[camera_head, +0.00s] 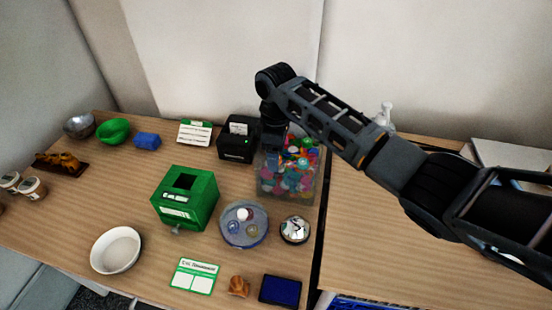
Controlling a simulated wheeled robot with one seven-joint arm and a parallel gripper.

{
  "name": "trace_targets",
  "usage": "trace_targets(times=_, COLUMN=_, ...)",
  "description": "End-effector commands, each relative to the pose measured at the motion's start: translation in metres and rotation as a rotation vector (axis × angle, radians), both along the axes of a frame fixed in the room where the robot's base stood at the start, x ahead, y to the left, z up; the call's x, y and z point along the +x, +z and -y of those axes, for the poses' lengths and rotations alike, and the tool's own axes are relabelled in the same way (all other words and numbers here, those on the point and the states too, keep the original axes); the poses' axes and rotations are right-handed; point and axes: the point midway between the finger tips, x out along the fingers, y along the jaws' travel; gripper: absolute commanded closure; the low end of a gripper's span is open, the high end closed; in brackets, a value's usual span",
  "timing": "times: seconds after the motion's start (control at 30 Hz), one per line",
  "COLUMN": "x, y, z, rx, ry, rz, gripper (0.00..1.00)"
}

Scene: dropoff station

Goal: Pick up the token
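No item is plainly marked as the token. A round grey-blue dish (259,240) holds a few small round things: a white one (244,214), a blue one (233,227) and a tan one (252,230). I cannot tell whether one of them is the token. A clear bin (268,190) full of small colourful pieces (300,165) stands behind the dish. My gripper (272,150) points down at the bin's back left edge, beside the black printer, behind and above the dish. Its fingertips are dark and small, so I cannot tell whether they are open.
A green slotted box (185,199) stands left of the dish, a silver round object (295,229) right. The black printer (237,140) is behind. A white bowl (116,250), green-headed card (194,276), brown lump (238,286) and blue pad (280,290) are in front. The right table is mostly clear.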

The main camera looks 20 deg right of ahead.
Motion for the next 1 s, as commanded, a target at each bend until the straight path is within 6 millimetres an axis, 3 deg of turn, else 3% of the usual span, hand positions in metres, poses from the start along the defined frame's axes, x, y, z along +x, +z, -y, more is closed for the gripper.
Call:
trace_targets(times=0.1, x=-0.0001, y=0.0, z=-0.0001, rx=0.0, ry=0.0, rz=0.0, gripper=0.39)
trace_targets(times=0.7, x=0.0, y=0.0003, z=-0.0001, rx=0.0, ry=0.0, rz=0.0, gripper=0.96)
trace_targets(times=1.0, x=0.0002, y=0.0019, z=-0.0002, rx=0.001, ry=0.0, rz=0.001, gripper=0.97)
